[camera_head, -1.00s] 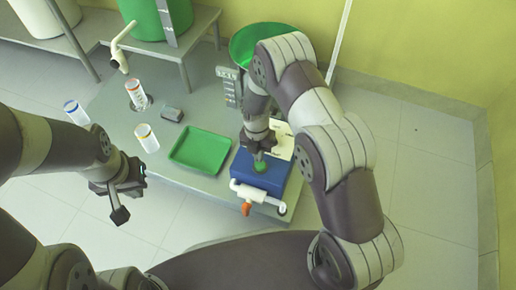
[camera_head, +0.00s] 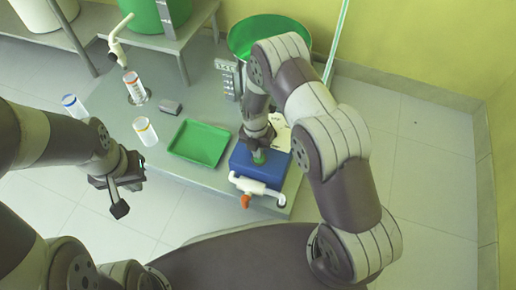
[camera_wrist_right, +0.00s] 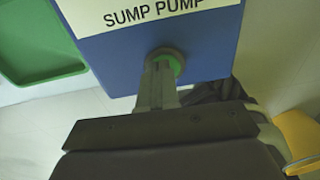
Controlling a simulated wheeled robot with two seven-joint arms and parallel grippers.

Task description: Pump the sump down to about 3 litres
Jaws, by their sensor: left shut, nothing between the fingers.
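The blue pump box (camera_head: 278,180) stands at the table's front right; in the right wrist view its label reads "SUMP PUMP" (camera_wrist_right: 157,14). A round green button (camera_wrist_right: 172,62) is on the box. My right gripper (camera_head: 258,150) is over the box with its fingers (camera_wrist_right: 157,80) shut, their tips at the button; I cannot tell whether it is pressed in. My left gripper (camera_head: 119,198) is shut and empty, left of the table's front.
A white pipe with an orange handle (camera_head: 245,200) lies before the pump. On the table (camera_head: 190,185) are a green tray (camera_head: 200,143), a grey block (camera_head: 170,107) and labelled cylinders (camera_head: 134,86), (camera_head: 146,131). A blue-banded cylinder (camera_head: 74,106) is further left.

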